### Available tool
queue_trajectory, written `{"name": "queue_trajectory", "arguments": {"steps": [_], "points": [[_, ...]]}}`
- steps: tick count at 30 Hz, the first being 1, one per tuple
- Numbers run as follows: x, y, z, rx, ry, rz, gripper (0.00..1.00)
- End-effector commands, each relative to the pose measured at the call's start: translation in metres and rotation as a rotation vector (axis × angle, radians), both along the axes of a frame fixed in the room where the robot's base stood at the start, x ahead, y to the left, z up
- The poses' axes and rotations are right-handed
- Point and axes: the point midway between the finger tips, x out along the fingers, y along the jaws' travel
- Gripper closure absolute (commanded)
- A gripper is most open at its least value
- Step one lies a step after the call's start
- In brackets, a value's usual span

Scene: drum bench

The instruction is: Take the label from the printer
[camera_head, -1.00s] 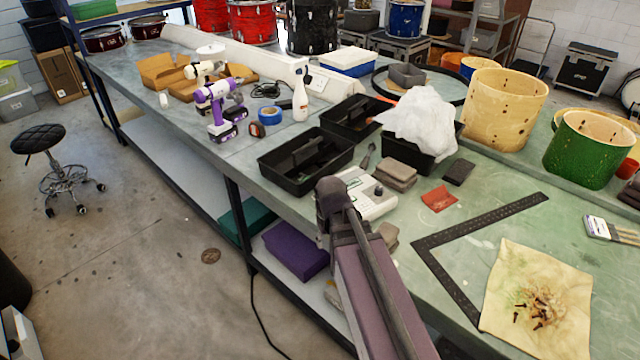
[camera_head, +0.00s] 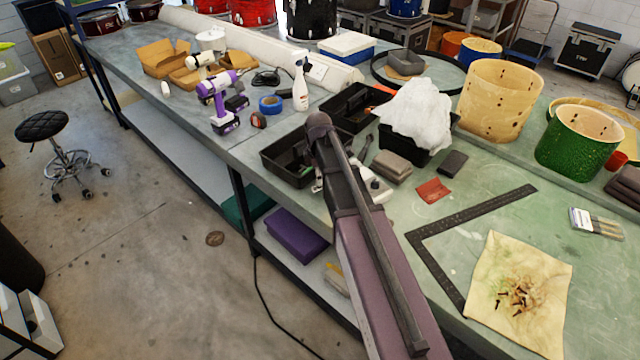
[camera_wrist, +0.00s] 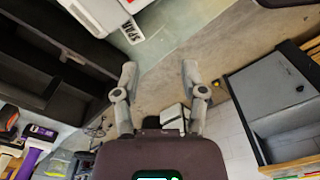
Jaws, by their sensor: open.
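The printer (camera_head: 376,187) is a small white and grey device on the bench, mostly hidden behind my arm in the head view. In the wrist view its white body (camera_wrist: 108,12) shows at the top edge. The label (camera_wrist: 132,31), a pale strip with dark lettering, sticks out from the printer's edge there. My gripper (camera_wrist: 159,72) is open and empty, with the label beyond its fingertips and a little to the left. The fingers do not touch the label.
Black trays (camera_head: 278,166) stand beside the printer, one holding a white cloth bundle (camera_head: 415,112). Grey folded cloths (camera_head: 392,165), a red sheet (camera_head: 433,191) and a black square (camera_head: 470,235) lie to the right.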

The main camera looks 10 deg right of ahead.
Motion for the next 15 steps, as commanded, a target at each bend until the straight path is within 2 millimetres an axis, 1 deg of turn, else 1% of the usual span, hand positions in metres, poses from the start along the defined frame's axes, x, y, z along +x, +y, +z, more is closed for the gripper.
{"name": "queue_trajectory", "arguments": {"steps": [1, 6, 10, 15], "points": [[0.012, -0.001, 0.006, 0.000, 0.002, 0.054, 0.46], [0.030, -0.002, 0.013, -0.001, 0.008, 0.223, 0.46], [0.037, -0.002, 0.015, -0.002, 0.011, 0.300, 0.46], [0.040, -0.002, 0.016, -0.002, 0.012, 0.337, 0.46]]}}
